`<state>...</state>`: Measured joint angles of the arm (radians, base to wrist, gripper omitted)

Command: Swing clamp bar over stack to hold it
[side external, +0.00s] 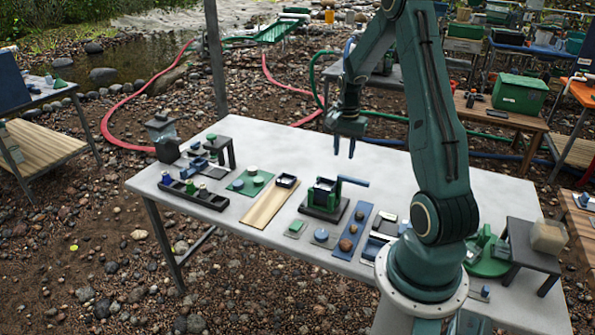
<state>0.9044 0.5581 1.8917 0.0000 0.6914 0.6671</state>
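A small green fixture (312,196) on a dark base plate (326,209) stands near the middle of the white table. A dark, light-edged stack (324,186) sits in it; its layers are too small to tell apart. A blue bar, apparently the clamp bar (354,181), sticks out to the right from the fixture's upper right side and does not lie across the stack. My gripper (344,155) hangs above and behind the fixture, fingers pointing down. Its two fingers are apart with nothing visible between them. It appears clear of the bar and the stack.
A wooden board (268,207) with a small dark tray (288,181) lies left of the fixture. A blue strip (353,232) with brown stones lies to the right. A green plate (249,183) and a black rack (193,195) are farther left. The table's back middle is clear.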

